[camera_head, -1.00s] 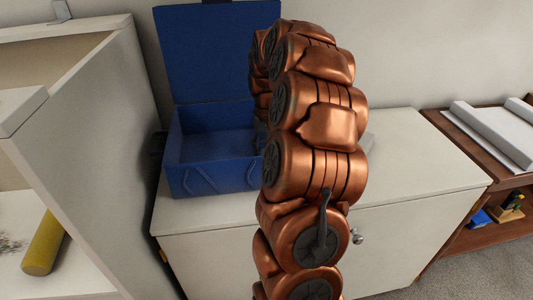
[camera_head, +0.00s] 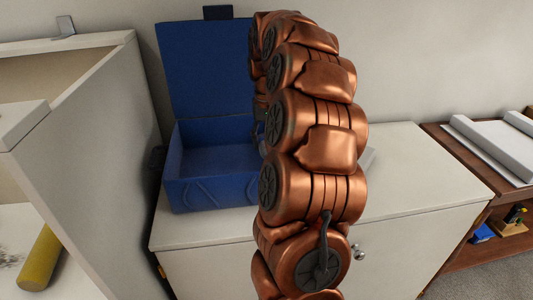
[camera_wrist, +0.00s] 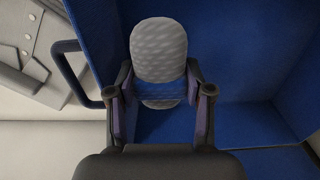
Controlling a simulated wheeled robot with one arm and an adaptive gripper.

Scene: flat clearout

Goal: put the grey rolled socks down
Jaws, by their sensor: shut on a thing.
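My gripper (camera_wrist: 160,98) is shut on the grey rolled socks (camera_wrist: 159,52), a pale grey speckled roll that shows between and beyond the fingers in the wrist view. Behind the socks in that view are the blue walls and floor of an open box (camera_wrist: 245,125). I cannot tell whether the socks touch the box floor. In the head view the blue box (camera_head: 212,195) stands on a white cabinet with its lid raised at the back. My copper arm hides the box's right side, and the socks are not clearly visible there.
The white cabinet top (camera_head: 400,180) is mostly clear right of my arm. An open white cabinet (camera_head: 85,150) at the left holds a yellow cylinder (camera_head: 40,258).

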